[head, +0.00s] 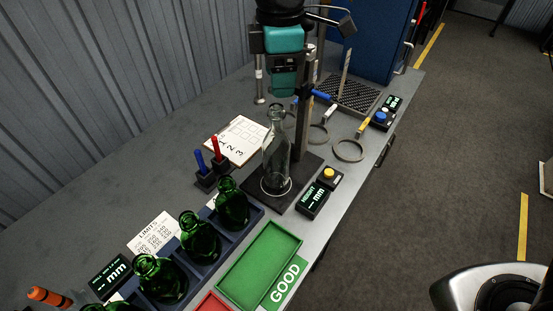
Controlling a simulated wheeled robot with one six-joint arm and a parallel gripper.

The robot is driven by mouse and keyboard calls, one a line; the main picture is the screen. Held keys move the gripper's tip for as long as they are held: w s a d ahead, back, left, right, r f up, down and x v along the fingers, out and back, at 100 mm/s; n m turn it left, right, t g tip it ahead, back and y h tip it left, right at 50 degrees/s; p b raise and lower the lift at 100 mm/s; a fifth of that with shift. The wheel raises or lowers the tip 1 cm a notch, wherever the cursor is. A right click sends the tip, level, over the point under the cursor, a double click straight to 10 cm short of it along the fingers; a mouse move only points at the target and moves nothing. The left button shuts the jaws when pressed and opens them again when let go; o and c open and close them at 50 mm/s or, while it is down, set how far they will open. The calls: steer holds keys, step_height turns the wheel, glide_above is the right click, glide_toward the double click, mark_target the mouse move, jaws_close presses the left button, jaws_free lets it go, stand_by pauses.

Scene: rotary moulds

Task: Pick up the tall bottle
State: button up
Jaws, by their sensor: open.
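A tall clear glass bottle (275,158) stands upright on the dark base plate (296,188) of a gauge stand, mid-bench. Several green bottles stand in a row in a dark blue rack (258,213) at the lower left: one near the clear bottle (232,208), one in the middle (199,240), one closer to me (161,282). They look shorter than the clear one.
A teal gauge head (284,40) on a dark column rises close behind the clear bottle. A green tray (258,262) marked GOOD lies at the bench front. Pens in a holder (211,177), a height display (313,200) and ring gauges (348,150) stand nearby.

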mark_target(276, 120)
step_height(276, 120, down, 5)
steer(key=shift+f+p, duration=0.1)
steer(key=shift+p, duration=0.55)
steer(key=shift+w+a+f+p, duration=0.15)
steer(key=shift+f+p, duration=0.65)
steer(key=shift+f, duration=0.6)
steer(key=shift+w+a+f+p, duration=0.15)
steer(key=shift+f+p, duration=0.6)
steer(key=shift+f, duration=0.6)
jaws_close()
